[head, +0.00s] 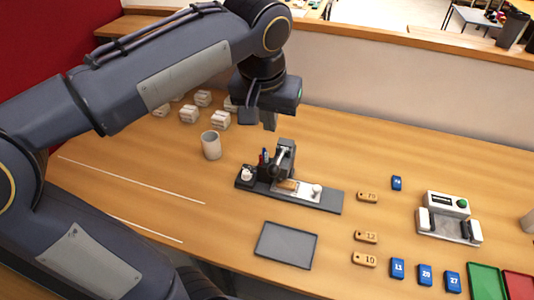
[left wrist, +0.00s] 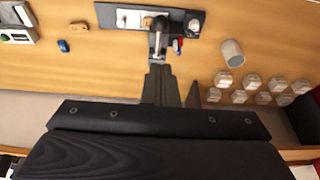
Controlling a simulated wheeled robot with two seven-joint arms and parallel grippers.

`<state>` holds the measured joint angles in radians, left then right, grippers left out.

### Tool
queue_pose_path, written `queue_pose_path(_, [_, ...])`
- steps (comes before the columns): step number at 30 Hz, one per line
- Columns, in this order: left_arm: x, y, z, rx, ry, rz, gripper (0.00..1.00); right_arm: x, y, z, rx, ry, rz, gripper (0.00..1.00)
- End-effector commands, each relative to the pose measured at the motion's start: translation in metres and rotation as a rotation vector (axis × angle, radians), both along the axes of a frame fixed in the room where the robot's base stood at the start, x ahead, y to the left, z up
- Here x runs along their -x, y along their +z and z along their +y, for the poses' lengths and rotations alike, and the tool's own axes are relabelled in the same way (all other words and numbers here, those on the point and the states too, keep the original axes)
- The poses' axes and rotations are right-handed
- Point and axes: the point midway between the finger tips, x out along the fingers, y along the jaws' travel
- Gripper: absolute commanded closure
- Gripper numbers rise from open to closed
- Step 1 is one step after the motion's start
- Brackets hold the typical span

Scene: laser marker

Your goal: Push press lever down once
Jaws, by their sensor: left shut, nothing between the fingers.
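The press (head: 286,148) stands upright on a dark base plate (head: 328,201) in the middle of the table. Its lever (head: 281,158) has a pale rod that slants down toward the front. In the left wrist view the lever (left wrist: 154,43) shows at the top middle, just beyond my fingertips. My left gripper (head: 270,124) hangs above and behind the press, apart from it as far as I can tell. Its fingers (left wrist: 160,72) are shut and hold nothing. My right gripper is in neither view.
A cup (head: 211,145) and several small white boxes (head: 189,114) are left of the press. A grey tray (head: 286,245) lies in front. Wooden tags (head: 366,237), blue tags (head: 425,274) and a white device (head: 448,218) are to the right. A low wall (head: 400,86) runs behind.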

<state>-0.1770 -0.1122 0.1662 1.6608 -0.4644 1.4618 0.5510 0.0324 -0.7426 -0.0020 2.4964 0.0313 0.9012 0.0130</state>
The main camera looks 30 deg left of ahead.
Motion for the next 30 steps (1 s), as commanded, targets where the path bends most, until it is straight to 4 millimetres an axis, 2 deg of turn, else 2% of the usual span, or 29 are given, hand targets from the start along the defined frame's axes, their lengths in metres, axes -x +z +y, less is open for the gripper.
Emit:
queue_pose_path(9, [0.0, 0.0, 0.0, 0.0, 0.0, -0.001, 1.0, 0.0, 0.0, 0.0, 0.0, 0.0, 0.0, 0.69])
queue_pose_path(14, [-0.003, -0.011, 0.001, -0.001, -0.001, 0.001, 1.0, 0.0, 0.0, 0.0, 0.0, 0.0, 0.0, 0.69])
queue_pose_path(27, [-0.027, -0.096, 0.007, -0.001, 0.0, 0.005, 1.0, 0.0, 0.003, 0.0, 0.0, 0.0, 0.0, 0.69])
queue_pose_path(30, [-0.027, -0.112, 0.007, 0.001, 0.0, 0.004, 1.0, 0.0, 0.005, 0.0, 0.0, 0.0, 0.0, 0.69])
